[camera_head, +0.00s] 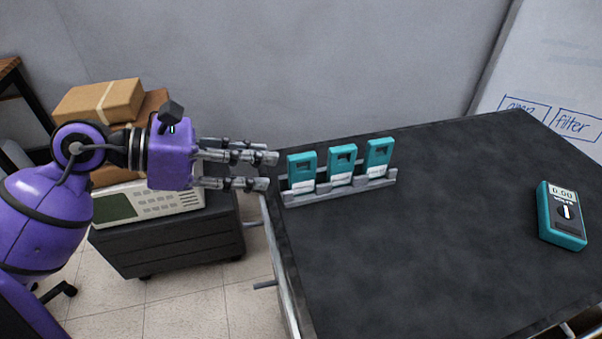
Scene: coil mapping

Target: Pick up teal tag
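Three teal tags stand upright side by side in a grey rack (340,188) at the table's far left. They are a left tag (302,161), a middle tag (342,155) and a right tag (378,149). Each has a hole near its top and a white label low on its front. My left gripper (267,171) points right, just left of the left tag. Its fingers are apart with nothing between them. It looks close to the rack, but I cannot tell the exact depth gap. My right gripper is out of view.
A teal meter (562,216) lies on the right of the black table (430,250). The middle of the table is clear. Left of the table, a dark cabinet (180,241) carries a beige instrument (150,203) and cardboard boxes (98,103). A whiteboard (565,65) stands behind right.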

